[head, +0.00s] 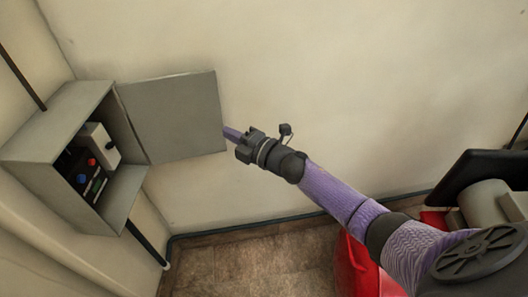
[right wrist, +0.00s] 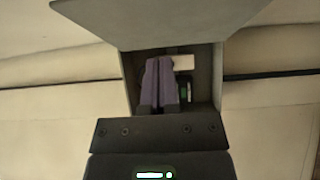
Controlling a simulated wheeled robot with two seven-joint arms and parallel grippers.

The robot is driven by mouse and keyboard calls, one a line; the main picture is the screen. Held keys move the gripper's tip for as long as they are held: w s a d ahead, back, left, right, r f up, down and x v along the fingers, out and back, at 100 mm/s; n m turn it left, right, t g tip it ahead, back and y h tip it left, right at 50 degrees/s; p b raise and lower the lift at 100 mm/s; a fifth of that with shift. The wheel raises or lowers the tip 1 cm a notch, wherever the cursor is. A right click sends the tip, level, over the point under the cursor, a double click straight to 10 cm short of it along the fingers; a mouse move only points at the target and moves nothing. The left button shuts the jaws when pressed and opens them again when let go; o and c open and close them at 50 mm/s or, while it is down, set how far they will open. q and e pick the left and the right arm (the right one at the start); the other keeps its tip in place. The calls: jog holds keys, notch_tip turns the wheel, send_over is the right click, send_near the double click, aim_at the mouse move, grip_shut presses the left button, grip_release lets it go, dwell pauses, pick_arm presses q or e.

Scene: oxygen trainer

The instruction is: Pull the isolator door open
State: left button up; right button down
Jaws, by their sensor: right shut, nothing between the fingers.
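The grey isolator box (head: 55,135) is on the wall at the left in the head view. Its flat grey door (head: 175,115) stands wide open, swung out to the right of the box. My right gripper (head: 230,133) is shut and empty, with its purple fingertips at the door's free right edge; I cannot tell if they touch it. In the right wrist view the shut fingers (right wrist: 162,82) show in front of the open box (right wrist: 217,80), with the door (right wrist: 160,22) above. My left gripper is not in view.
Inside the box are a light grey unit (head: 100,145), a red knob (head: 91,162) and a blue knob (head: 81,178). Dark conduits run above and below the box. A red object (head: 358,265) and a grey cylinder (head: 490,203) are at the lower right. The brown floor (head: 250,258) looks clear.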

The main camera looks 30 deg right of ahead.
jog(key=d+p+v, duration=0.1)
jog(key=p+v, duration=0.1)
jog(key=v, duration=0.8)
jog(key=s+d+f+m+g+h, duration=0.1)
jog(key=s+f+m+g+h, duration=0.2)
jog(key=s+f+m, duration=0.45)
jog(key=s+d+f+m+g+h, duration=0.15)
jog(key=s+f, duration=0.25)
jog(key=f, duration=0.6)
jog(key=s+f+m+g+h, duration=0.3)
jog(key=s+f+m, duration=0.2)
jog(key=f, duration=0.3)
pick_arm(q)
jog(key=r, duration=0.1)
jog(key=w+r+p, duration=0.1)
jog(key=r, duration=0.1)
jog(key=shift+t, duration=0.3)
pick_arm(e)
jog(key=s+a+f+m+g, duration=0.1)
jog(key=s+f+m+g, duration=0.1)
jog(key=s, duration=0.7)
jog(key=s+a+f+m+g, duration=0.2)
jog(key=s+f+g, duration=0.1)
jog(key=s, duration=0.5)
jog(key=s+a+f+m+g, duration=0.2)
jog(key=s+f+g, duration=0.1)
jog(key=s, duration=0.6)
jog(key=shift+s+a+g+h, duration=0.2)
jog(key=shift+s+g+h, duration=0.15)
jog(key=shift+g, duration=0.4)
